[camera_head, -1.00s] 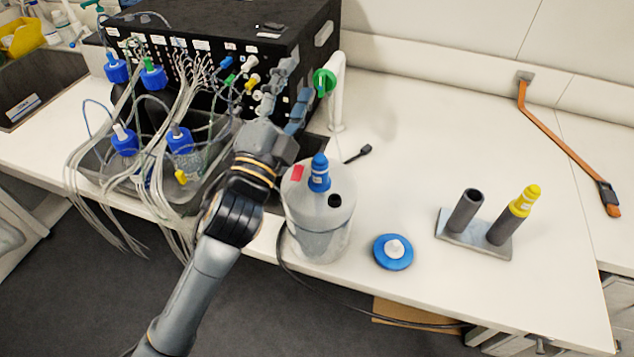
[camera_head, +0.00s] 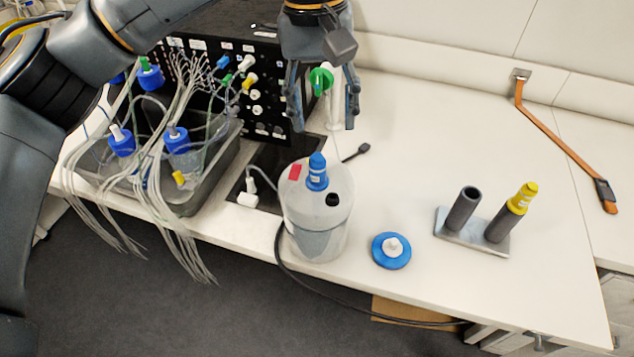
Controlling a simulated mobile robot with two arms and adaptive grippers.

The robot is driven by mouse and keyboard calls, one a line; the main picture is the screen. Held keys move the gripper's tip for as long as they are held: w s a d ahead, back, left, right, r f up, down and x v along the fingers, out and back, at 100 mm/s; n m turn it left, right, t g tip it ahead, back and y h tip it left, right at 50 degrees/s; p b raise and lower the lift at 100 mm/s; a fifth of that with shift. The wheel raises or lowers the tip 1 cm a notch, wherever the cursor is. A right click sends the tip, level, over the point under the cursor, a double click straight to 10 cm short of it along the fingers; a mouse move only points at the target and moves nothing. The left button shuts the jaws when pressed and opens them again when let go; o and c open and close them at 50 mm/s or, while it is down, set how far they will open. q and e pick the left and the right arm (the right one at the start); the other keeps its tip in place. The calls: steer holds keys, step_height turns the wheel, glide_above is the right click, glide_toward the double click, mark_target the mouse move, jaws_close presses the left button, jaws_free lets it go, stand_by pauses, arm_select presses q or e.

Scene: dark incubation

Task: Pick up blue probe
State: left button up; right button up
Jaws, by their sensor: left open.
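The blue probe (camera_head: 317,172) stands upright in the lid of a translucent white container (camera_head: 318,225) on the bench. A red patch and a black cap are also on that lid. My left gripper (camera_head: 322,122) hangs fingers-down above and slightly behind the probe in the picture, open and empty, its fingers apart. It does not touch the probe. My right gripper is not in view.
A grey two-tube holder (camera_head: 455,245) with a yellow probe (camera_head: 522,198) stands at right. A blue disc (camera_head: 391,251) lies beside the container. A tray of tubed bottles (camera_head: 205,200) and a black panel (camera_head: 262,85) are at left.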

mark_target(317, 157)
arm_select(q)
steer(key=shift+y, duration=0.5)
steer(key=f, duration=0.2)
steer(key=a+f+p, duration=0.1)
steer(key=f, duration=0.2)
steer(key=f+p, duration=0.1)
steer(key=f, duration=0.1)
steer(key=shift+w+a+f, duration=0.25)
steer(key=shift+w+a, duration=0.05)
steer(key=shift+w, duration=0.1)
steer(key=shift+d+f+p, duration=0.1)
steer(key=shift+f+p, duration=0.15)
steer(key=shift+p, duration=0.15)
steer(key=f+p, duration=0.2)
steer(key=f, duration=0.2)
steer(key=shift+w+d+f+p, duration=0.15)
steer(key=shift+d+f+p, duration=0.05)
steer(key=shift+d+p, duration=0.2)
steer(key=shift+f, duration=0.25)
jaws_close()
